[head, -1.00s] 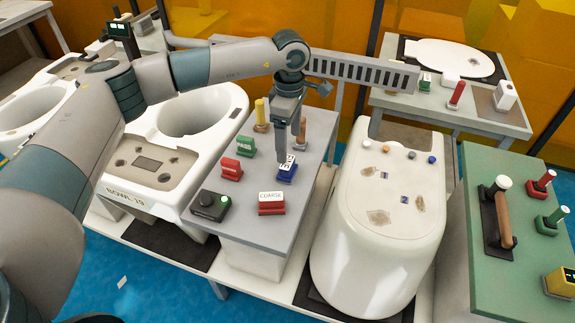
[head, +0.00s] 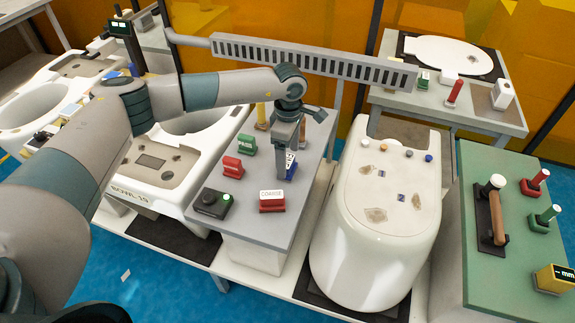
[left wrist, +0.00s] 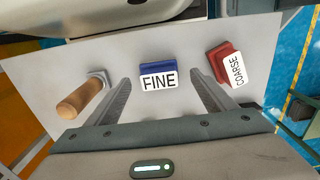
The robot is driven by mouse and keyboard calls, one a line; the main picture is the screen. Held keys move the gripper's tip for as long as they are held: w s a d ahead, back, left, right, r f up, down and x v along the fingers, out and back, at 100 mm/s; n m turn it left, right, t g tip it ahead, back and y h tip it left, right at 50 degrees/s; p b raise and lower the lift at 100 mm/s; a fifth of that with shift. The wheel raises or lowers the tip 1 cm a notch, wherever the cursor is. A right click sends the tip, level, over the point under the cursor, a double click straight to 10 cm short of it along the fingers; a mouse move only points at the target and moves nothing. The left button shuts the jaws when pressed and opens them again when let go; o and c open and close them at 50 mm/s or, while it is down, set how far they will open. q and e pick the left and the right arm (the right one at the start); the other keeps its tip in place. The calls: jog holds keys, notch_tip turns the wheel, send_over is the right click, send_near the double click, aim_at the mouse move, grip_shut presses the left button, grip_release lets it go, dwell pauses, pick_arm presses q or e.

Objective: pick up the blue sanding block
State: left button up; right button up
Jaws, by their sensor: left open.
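The blue sanding block (head: 293,168) stands on the grey bench top, partly hidden behind my left gripper in the head view. In the left wrist view the blue block (left wrist: 158,67) carries a white label reading FINE and lies between the fingers, toward their tips. My left gripper (head: 284,174) is open and points down over the block. In the left wrist view its two fingers (left wrist: 159,82) stand apart on either side of the block, with visible gaps. I cannot tell whether the tips are level with it. My right gripper is not in view.
A red COARSE block (head: 272,201) stands close in front of the blue one. A wooden-handled tool (left wrist: 80,100) lies near the left finger.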

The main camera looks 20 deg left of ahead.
pick_arm(q)
notch_tip(320, 180, down, 3)
jog(key=shift+a+r+p, duration=0.1)
jog(key=shift+a+p, duration=0.05)
jog(key=shift+p, duration=0.7)
jog(key=shift+w+f, duration=0.1)
jog(key=shift+f, duration=0.45)
jog(key=c, duration=1.2)
